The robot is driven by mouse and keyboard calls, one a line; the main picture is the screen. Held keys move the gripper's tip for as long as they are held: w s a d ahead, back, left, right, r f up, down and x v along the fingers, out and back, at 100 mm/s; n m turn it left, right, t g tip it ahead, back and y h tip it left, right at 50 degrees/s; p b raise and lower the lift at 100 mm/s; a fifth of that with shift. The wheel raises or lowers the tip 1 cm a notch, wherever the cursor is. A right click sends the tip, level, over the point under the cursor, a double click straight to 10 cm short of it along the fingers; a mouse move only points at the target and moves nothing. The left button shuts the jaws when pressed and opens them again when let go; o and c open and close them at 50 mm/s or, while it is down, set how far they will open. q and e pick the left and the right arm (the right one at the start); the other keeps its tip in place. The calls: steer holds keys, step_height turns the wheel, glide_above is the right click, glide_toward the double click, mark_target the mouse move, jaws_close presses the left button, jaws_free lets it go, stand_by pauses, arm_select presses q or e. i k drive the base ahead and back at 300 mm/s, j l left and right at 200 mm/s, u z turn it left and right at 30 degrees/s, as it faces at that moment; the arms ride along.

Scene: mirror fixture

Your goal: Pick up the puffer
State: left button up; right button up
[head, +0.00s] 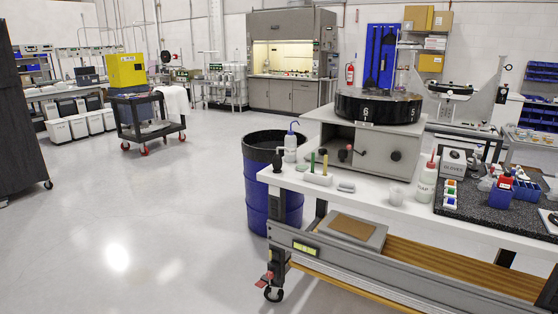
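I cannot say for sure which thing is the puffer. A small dark bulb-like object (277,161) stands at the left end of the white workbench top (384,207), and it is too small to make out well. Right beside it stands a white wash bottle (290,148) with a blue spout. A white bottle with a red tip (427,183) stands farther right on the same bench. Neither of my grippers is in view.
A grey box (375,150) carrying a round black fixture (378,107) fills the bench's middle. A dark mat (470,207) with small containers lies at right. A blue drum (257,205) stands behind the bench's left end. The floor at left is open, before a black cart (145,118).

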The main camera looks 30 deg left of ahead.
mark_target(277, 160)
steer(key=i+j, duration=0.2)
steer(key=j, duration=0.15)
steer(key=i+j+z, duration=0.1)
steer(key=j, duration=0.25)
steer(key=i+j, duration=0.5)
steer(key=j, duration=0.2)
steer(key=i+j+z, duration=0.1)
steer(key=j, duration=0.25)
steer(key=i, duration=0.1)
